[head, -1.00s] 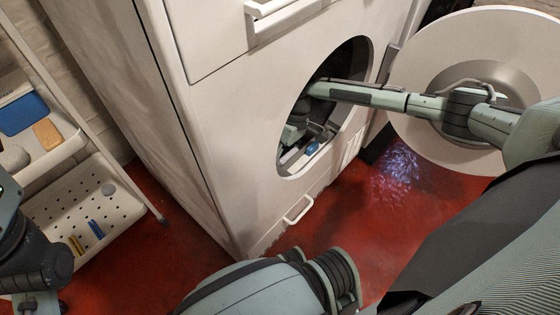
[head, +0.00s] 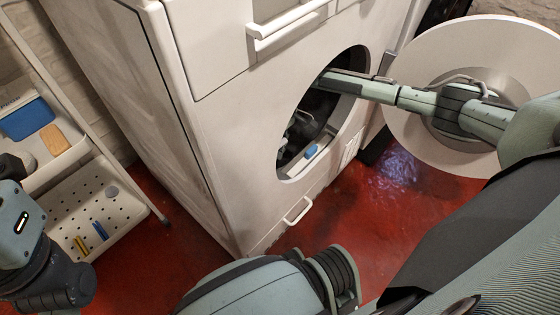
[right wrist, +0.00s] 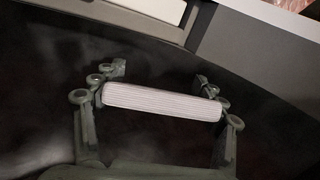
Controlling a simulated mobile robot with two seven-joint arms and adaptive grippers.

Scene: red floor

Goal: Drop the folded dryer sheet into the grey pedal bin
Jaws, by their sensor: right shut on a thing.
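The folded dryer sheet (right wrist: 160,102) shows in the right wrist view as a pale, finely ribbed roll. My right gripper (right wrist: 163,94) is shut on it, with one finger at each end. In the head view my right arm reaches through the round opening of the white dryer, and the gripper is hard to make out in the dark drum. My left arm is at the lower left in the head view; its fingers are not visible. The grey pedal bin does not show in either view.
The white dryer (head: 215,150) has its round door (head: 420,60) swung open to the right. A small blue item (head: 311,151) lies inside the opening's lower edge. A trolley (head: 75,205) with several items stands at left. Red floor (head: 170,250) lies bare between.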

